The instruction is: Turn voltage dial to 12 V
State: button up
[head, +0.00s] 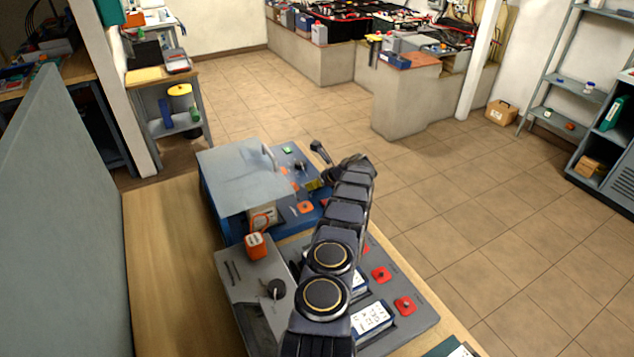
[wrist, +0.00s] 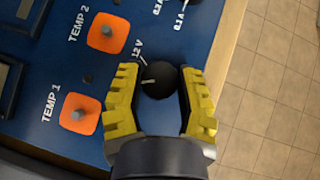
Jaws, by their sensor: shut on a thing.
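The voltage dial (wrist: 160,84) is a round black knob with a short white pointer line on a blue panel (wrist: 60,28). In the wrist view the pointer points to the left of the picture. The printed 12 V label (wrist: 138,48) is up and left of the knob. My gripper (wrist: 160,92) has its yellow fingers on both sides of the knob and is shut on it. In the head view my gripper (head: 317,184) is over the right part of the blue unit (head: 284,190). The dial is hidden there.
Orange TEMP 1 (wrist: 80,114) and TEMP 2 (wrist: 108,33) switches sit left of my gripper. A grey hood (head: 235,175) covers the unit's left part. Tiled floor (head: 450,200) lies open to the right.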

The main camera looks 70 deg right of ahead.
jog(key=shift+w+a+m+h, duration=0.15)
jog(key=shift+w+m+h, duration=0.1)
jog(key=shift+m+h, duration=0.2)
jog(key=m+g+h, duration=0.1)
jog(key=m+g, duration=0.1)
jog(key=m, duration=0.1)
jog(key=shift+f+m+h, duration=0.1)
jog(key=shift+m+h, duration=0.25)
jog(key=shift+m+g+h, duration=0.6)
jog(key=shift+m+g, duration=0.5)
jog(key=shift+m, duration=0.3)
jog(key=shift+m+g, duration=0.3)
jog(key=o, duration=1.1)
jog(key=shift+s, duration=0.15)
jog(key=shift+o, duration=0.2)
